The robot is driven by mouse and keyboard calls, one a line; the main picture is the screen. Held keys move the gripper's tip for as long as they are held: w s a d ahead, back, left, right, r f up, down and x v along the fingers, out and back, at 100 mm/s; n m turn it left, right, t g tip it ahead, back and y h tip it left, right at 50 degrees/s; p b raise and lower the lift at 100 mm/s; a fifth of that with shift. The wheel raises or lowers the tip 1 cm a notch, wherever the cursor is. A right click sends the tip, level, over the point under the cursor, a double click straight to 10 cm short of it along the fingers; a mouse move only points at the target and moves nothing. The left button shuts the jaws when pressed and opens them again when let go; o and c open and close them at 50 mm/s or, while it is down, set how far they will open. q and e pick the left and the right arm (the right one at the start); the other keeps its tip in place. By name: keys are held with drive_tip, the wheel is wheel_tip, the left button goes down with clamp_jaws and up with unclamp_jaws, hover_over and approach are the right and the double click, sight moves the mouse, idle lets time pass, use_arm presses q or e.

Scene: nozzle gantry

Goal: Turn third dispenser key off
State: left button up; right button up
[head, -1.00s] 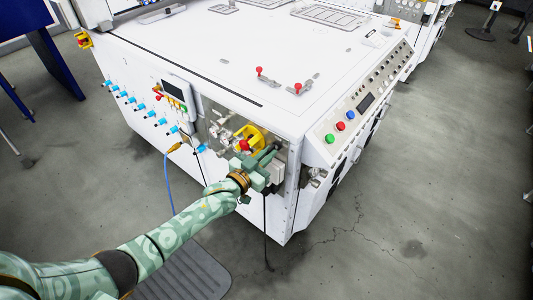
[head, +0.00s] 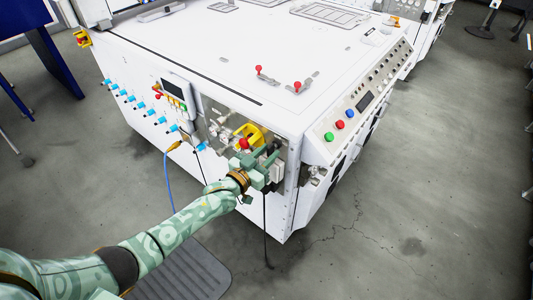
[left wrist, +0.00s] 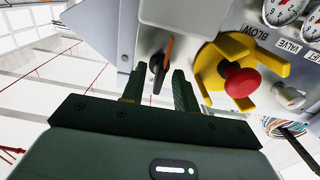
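A black key (left wrist: 156,63) with an orange stripe sits on a light grey box on the panel in the left wrist view. My left gripper (left wrist: 158,74) is open, with one dark green finger on each side of the key. I cannot tell whether either finger touches it. In the head view my left gripper (head: 271,153) is at the front corner of the white machine and hides the key. I see no number on the key. My right gripper is not in view.
A red push button (left wrist: 242,82) in a yellow guard (left wrist: 209,66) stands close beside the key, with gauges (left wrist: 284,10) beyond. In the head view, a blue hose (head: 167,181) hangs left of my left arm. The floor at right is clear.

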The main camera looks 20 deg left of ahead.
use_arm(q)
drive_tip(key=p+v, duration=0.4)
drive_tip(key=v, duration=1.2)
drive_tip(key=shift+p, duration=0.3)
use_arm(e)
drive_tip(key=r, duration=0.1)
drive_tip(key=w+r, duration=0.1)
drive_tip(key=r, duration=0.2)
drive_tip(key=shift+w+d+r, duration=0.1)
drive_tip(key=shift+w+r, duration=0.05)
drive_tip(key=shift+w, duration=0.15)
use_arm(q)
drive_tip(key=shift+s, duration=0.15)
